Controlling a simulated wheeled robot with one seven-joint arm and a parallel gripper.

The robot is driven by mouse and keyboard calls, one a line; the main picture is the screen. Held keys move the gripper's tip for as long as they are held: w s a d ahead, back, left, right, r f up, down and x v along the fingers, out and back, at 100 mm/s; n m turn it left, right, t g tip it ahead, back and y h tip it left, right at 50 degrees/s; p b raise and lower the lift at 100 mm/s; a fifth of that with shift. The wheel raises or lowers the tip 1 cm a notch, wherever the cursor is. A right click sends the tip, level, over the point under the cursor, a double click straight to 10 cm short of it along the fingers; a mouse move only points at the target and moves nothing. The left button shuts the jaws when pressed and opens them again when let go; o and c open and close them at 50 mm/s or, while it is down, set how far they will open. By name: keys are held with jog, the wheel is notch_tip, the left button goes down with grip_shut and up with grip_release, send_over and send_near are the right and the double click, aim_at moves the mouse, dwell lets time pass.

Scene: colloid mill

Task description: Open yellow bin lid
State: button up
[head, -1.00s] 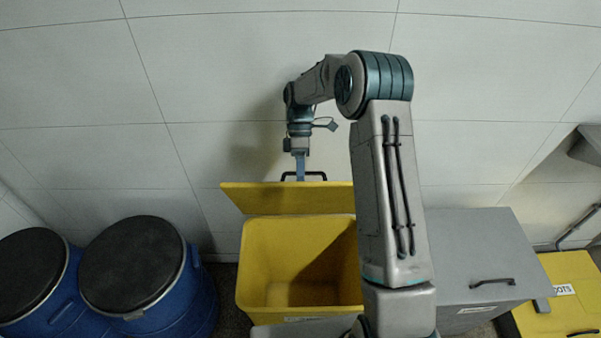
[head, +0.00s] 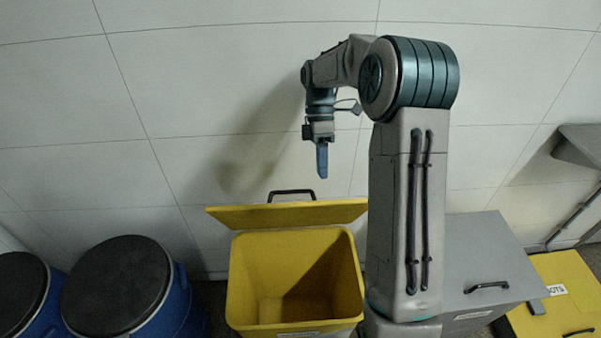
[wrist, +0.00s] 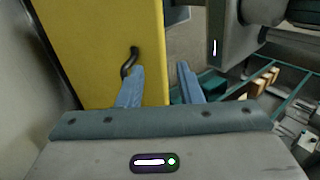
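The yellow bin (head: 300,275) stands below my arm in the head view, and its empty inside shows. Its yellow lid (head: 290,214) is raised at the back, near the wall. The black lid handle (head: 292,193) sticks up from the lid's upper edge. My gripper (head: 322,172) hangs above and to the right of the handle, apart from it in the head view. The handle (wrist: 130,62) on the yellow lid (wrist: 95,45) shows beyond the left finger.
Blue drums with black lids (head: 116,287) stand to the left. A grey bin (head: 490,262) stands to the right, with a closed yellow bin (head: 570,290) farther right. The pale wall (head: 230,90) is close behind the lid.

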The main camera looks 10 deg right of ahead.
jog(key=shift+s+d+r, duration=0.3)
jog(key=shift+d+r, duration=0.15)
jog(key=shift+d, duration=0.2)
jog(key=shift+s+d+r, duration=0.25)
jog(key=shift+d+r, duration=0.15)
jog(key=shift+d, duration=0.25)
